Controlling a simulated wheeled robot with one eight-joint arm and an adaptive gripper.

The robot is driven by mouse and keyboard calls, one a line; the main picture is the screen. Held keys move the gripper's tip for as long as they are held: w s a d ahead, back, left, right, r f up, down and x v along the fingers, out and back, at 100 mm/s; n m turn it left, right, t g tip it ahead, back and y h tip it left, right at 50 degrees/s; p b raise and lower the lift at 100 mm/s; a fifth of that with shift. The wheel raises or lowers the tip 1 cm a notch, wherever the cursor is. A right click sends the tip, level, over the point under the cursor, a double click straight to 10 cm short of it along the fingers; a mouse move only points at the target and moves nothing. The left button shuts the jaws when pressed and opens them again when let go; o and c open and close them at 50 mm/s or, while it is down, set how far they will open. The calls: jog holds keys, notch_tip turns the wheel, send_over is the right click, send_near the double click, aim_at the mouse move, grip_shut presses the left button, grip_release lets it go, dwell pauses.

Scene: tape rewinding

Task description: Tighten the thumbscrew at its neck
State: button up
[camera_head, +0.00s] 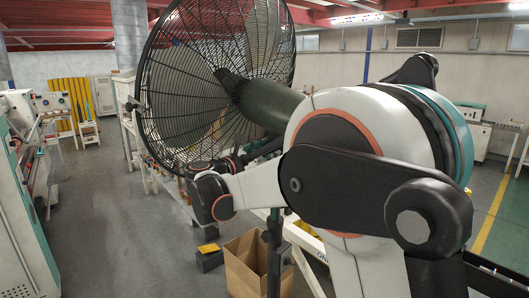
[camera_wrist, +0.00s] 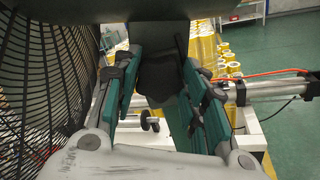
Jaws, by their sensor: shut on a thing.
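The large fan has a round black wire cage (camera_head: 185,85) and a dark green motor housing (camera_head: 268,105). In the wrist view its cage (camera_wrist: 40,85) fills the left side. My gripper (camera_wrist: 160,75) has two teal-lined fingers, closed in around a dark piece below the fan's housing. I take this piece to be the thumbscrew (camera_wrist: 158,80) at the neck; its shape is mostly lost in shadow.
A stand pole (camera_head: 274,255) and an open cardboard box (camera_head: 245,265) are below the fan. A machine (camera_head: 25,215) stands at left, with free grey floor between. In the wrist view, a metal rail (camera_wrist: 270,88) with an orange cable lies right of the fingers.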

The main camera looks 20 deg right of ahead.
jog(key=shift+s+f+m+p, duration=0.1)
jog(key=shift+m+p, duration=0.05)
jog(key=shift+m, duration=2.4)
jog(key=shift+f+m+p, duration=0.1)
jog(key=shift+m+p, duration=0.05)
jog(key=shift+m, duration=2.4)
jog(key=o, duration=1.1)
jog(key=shift+c, duration=0.2)
jog(key=v, duration=1.2)
